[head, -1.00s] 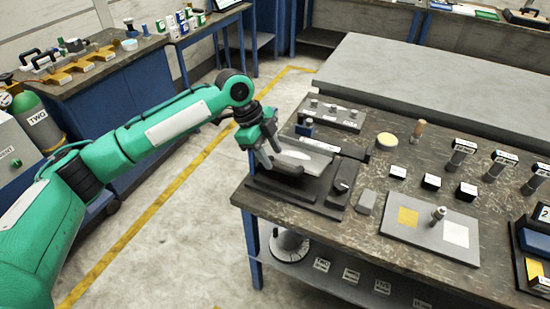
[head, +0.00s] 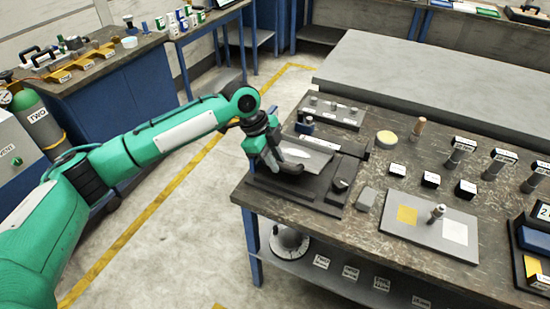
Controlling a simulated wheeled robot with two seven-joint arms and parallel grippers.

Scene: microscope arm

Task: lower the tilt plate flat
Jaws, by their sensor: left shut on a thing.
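The tilt plate (head: 309,157) is a grey plate on a dark base (head: 266,184) at the left end of the near bench. It looks tilted, but its exact angle is hard to judge at this size. My left gripper (head: 281,167) reaches in from the left and is shut at the plate's left edge, by a dark curved part there. The fingers and arm hide that edge and part of the base. A dark block with a small knob (head: 342,184) stands just right of the plate. My right gripper is out of view.
Behind the plate lies a grey block with several pegs (head: 335,111). To the right are a yellow-topped round piece (head: 387,139), a small grey block (head: 366,198) and a grey board (head: 429,224) with coloured squares. Open floor lies left of the bench.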

